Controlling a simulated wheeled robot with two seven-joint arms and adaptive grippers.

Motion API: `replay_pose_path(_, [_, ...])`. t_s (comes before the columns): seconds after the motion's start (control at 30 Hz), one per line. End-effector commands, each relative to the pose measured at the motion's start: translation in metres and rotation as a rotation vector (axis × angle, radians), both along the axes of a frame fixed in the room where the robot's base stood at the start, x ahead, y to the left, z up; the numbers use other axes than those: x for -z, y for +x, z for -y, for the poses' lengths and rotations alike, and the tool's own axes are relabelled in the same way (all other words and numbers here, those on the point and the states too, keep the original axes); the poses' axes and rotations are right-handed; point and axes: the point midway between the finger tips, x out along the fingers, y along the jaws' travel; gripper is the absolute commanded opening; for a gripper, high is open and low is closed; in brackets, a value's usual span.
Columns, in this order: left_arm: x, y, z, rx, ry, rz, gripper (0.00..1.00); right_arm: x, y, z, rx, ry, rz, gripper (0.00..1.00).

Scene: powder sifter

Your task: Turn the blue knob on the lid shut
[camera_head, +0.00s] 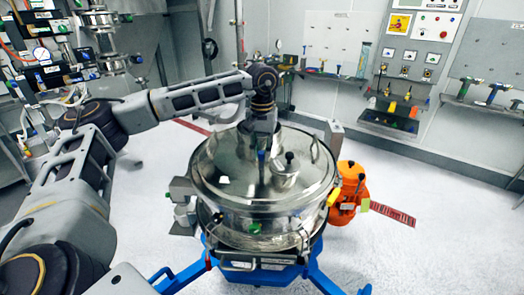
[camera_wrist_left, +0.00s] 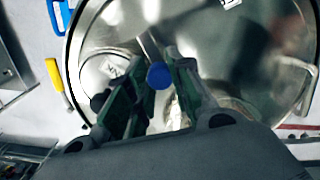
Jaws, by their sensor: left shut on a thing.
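The steel sifter lid (camera_head: 226,176) is round and shiny and sits on the drum in the middle of the head view. The blue knob (camera_head: 261,155) stands on the lid. My left gripper (camera_head: 261,146) comes down over it from behind. In the left wrist view, the round blue knob (camera_wrist_left: 158,75) shows between the two green-edged fingers of my left gripper (camera_wrist_left: 155,85). The gripper is shut on the knob. The finger contact and the base of the knob are partly hidden. My right gripper does not show in either view.
A small capped port (camera_head: 286,171) and handles stand on the lid near the knob. An orange motor (camera_head: 348,185) is at the drum's right, and blue legs (camera_head: 323,270) spread below. Tool shelves (camera_head: 335,75) line the back wall.

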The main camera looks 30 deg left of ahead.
Motion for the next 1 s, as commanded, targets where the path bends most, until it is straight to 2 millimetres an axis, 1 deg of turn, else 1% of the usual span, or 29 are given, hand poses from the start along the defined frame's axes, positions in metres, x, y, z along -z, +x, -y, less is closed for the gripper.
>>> replay_pose_path(0.17, [0.0, 0.0, 0.0, -0.036, 0.0, 0.001, 0.0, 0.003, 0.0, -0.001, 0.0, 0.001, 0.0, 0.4])
replay_pose_path(0.37, [0.001, 0.0, 0.0, -0.119, 0.0, 0.001, 0.0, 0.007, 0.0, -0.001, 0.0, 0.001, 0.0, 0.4])
replay_pose_path(0.57, [0.002, 0.0, 0.0, -0.245, 0.0, 0.0, 0.0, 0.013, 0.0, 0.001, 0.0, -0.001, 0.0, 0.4])
replay_pose_path(1.0, [0.001, 0.001, 0.0, -0.579, -0.001, 0.001, 0.0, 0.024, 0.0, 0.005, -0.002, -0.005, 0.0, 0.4])
